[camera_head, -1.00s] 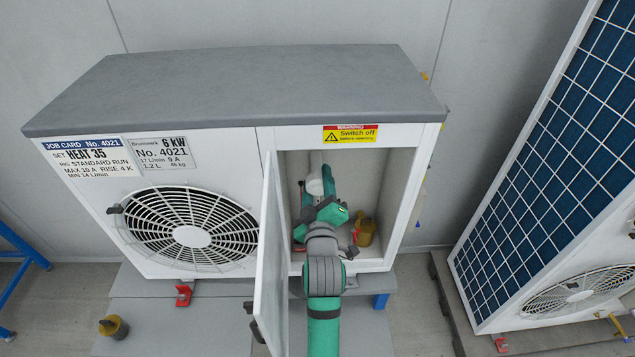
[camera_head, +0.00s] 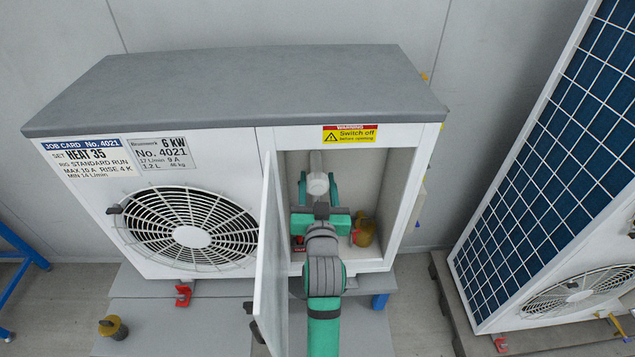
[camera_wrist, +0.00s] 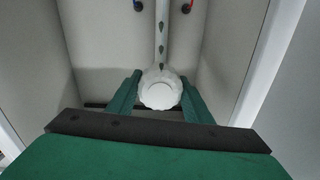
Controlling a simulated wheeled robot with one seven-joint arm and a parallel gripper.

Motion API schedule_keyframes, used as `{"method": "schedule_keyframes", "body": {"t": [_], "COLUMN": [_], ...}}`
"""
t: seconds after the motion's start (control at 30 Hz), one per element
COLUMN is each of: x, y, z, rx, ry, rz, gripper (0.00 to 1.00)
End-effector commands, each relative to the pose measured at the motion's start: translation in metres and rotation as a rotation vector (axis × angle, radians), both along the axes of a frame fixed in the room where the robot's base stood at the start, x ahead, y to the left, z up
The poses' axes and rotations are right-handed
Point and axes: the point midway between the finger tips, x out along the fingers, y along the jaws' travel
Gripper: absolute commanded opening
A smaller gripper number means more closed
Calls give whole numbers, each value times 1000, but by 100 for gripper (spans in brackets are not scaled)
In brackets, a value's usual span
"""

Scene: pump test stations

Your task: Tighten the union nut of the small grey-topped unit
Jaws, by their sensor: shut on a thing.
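The small grey-topped unit (camera_head: 240,85) stands in the middle of the head view with its right-hand door (camera_head: 270,260) swung open. Inside the compartment, a white union nut (camera_head: 318,183) sits on an upright pale pipe; in the wrist view the nut (camera_wrist: 160,90) is round with a scalloped edge, and the pipe (camera_wrist: 162,35) runs behind it. My gripper (camera_head: 319,190) reaches into the compartment. Its two green fingers, also in the wrist view (camera_wrist: 158,98), are shut on the nut from both sides. The fingertips are partly hidden behind the nut.
A brass-coloured part with red (camera_head: 363,231) sits at the compartment's right floor, close to my gripper. The compartment walls leave little room around it. A brass-coloured knob (camera_head: 113,327) stands on the base at lower left. A larger panelled unit (camera_head: 560,180) stands at right.

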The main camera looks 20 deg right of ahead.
Motion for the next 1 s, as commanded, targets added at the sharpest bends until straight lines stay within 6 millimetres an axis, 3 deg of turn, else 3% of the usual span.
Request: {"method": "schedule_keyframes", "body": {"t": [0.5,1.0], "x": [0,0], "y": [0,0], "z": [-3,-3], "rx": [323,382], "ry": [-86,-102], "rz": [0,-1], "gripper": [24,24]}}
